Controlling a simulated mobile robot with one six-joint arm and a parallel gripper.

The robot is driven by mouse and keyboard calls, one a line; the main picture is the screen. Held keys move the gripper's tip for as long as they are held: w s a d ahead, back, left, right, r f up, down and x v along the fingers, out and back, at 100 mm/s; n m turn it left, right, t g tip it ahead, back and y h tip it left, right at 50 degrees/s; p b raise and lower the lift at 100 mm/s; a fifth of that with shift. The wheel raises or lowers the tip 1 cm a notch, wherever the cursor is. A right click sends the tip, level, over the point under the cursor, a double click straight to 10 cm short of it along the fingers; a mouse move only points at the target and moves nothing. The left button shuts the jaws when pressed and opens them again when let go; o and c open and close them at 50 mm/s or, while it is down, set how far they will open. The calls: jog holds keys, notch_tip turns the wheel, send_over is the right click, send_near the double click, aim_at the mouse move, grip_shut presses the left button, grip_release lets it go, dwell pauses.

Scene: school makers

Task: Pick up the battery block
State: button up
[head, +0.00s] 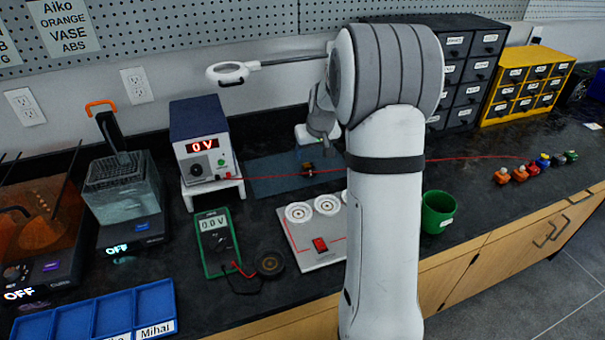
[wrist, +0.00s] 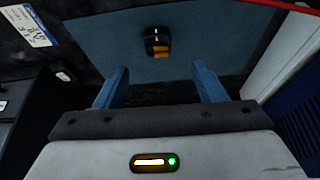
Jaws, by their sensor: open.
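The battery block (wrist: 157,41) is a small black block with an orange-yellow end. It lies on a blue-grey mat (wrist: 205,22) in the wrist view. In the head view it shows as a small dark and orange thing (head: 308,169) on the same mat, just below my gripper. My gripper (wrist: 161,84) is open, with its two blue fingers apart and nothing between them. The block is ahead of the fingertips, roughly centred between them and not touched. In the head view my arm hides part of the mat, and the fingers (head: 306,152) are hard to make out.
A power supply (head: 203,140) reading 0 V stands left of the mat. A red wire (head: 400,163) runs across the bench past the block. A white circuit board (head: 305,240), a multimeter (head: 217,242) and a green cup (head: 438,212) are nearer. Drawer cabinets (head: 525,85) stand at the back right.

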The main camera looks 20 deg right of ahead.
aim_at(309, 166)
jog(key=x, duration=0.8)
jog(key=shift+w+d, duration=0.2)
jog(key=c, duration=1.1)
